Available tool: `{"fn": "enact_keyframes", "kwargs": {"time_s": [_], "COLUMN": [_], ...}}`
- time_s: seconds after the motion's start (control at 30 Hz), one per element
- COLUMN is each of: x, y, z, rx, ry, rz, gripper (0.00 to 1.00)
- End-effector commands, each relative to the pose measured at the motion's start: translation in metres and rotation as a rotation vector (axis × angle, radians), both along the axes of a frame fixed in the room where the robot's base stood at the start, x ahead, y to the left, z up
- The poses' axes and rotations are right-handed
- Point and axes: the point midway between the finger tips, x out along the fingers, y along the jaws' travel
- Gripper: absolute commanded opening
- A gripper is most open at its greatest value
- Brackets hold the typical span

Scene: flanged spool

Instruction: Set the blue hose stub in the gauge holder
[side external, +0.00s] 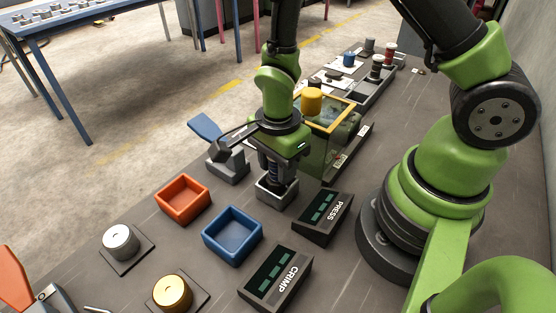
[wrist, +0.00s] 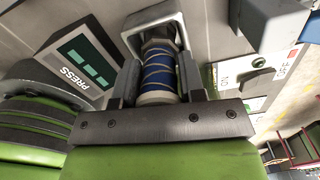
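My gripper (side external: 276,168) points down over an open-topped grey square block (side external: 272,192), close to the PRESS panel. In the wrist view, my gripper's fingers (wrist: 160,84) lie along both sides of the blue hose stub (wrist: 158,68) and appear closed on it. No label identifies this block as the gauge holder.
The PRESS panel (side external: 323,217) and CRIMP panel (side external: 276,276) stand nearby. An orange tray (side external: 183,213) and a blue tray (side external: 232,254) look empty. A grey block with a blue-ended lever (side external: 228,168) stands left of my gripper. A yellow-topped machine (side external: 325,140) stands close behind.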

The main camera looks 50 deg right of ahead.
Motion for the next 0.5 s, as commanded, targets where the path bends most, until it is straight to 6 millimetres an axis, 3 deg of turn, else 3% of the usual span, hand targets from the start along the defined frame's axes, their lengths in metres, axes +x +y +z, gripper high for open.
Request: {"fn": "enact_keyframes", "kwargs": {"time_s": [0.03, 0.1, 0.5], "x": [0.0001, 0.0001, 0.0004], "y": [0.0000, 0.0000, 0.0000], "z": [-0.0001, 0.0001, 0.0070], "rx": [0.000, 0.000, 0.001], "ry": [0.000, 0.000, -0.003], "rz": [0.000, 0.000, 0.001], "gripper": [0.46, 0.62, 0.63]}}
